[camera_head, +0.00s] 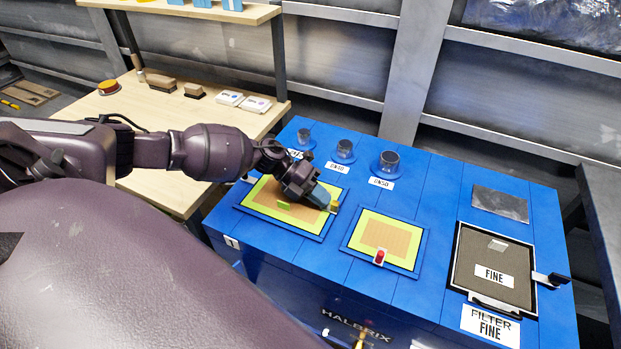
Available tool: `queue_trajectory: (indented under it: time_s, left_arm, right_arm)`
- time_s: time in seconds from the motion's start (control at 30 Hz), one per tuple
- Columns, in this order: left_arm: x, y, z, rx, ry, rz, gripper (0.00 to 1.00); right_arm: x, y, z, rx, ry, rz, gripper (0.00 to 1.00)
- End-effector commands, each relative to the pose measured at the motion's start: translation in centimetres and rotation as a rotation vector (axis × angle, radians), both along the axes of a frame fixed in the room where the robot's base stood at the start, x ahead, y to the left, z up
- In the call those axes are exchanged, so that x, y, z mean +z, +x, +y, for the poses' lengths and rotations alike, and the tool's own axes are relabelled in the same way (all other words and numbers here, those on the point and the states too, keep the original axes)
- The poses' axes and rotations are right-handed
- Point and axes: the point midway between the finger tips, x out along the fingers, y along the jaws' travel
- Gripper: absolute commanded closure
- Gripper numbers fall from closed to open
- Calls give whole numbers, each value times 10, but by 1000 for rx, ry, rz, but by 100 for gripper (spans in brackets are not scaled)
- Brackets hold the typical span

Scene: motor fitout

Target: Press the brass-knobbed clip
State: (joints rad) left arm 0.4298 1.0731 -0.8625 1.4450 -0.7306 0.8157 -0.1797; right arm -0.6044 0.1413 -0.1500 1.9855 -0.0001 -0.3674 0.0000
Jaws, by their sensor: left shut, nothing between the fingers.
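My left gripper (326,202) reaches in from the left over the blue cabinet top. It is shut and empty, with its tips at the right edge of the larger yellow-green framed panel (262,212). A small brass-coloured piece (334,207) shows right at the fingertips; it looks like the brass-knobbed clip, partly hidden by the gripper. I cannot tell whether the tips touch it. My right gripper is not in view.
A smaller yellow-green framed panel (372,222) has a red-knobbed clip (379,257) at its front edge. A dark filter marked FINE (495,277) with a black-ended latch (553,279) lies right. A wooden bench (130,120) is left.

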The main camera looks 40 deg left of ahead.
Motion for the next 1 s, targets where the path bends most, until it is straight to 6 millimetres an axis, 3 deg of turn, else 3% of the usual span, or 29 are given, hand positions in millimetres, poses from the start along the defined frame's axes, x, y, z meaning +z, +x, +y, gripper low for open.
queue_trajectory:
  time_s: [0.4, 0.7, 1.0]
  left_arm:
    - [0, 1, -4, -1, -1, -1, 100]
    - [1, 9, -36, -3, -2, -2, 100]
    - [0, 8, -38, -3, -3, 0, 100]
  right_arm:
    - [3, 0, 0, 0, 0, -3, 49]
    - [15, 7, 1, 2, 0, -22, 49]
    - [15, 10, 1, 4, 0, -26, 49]
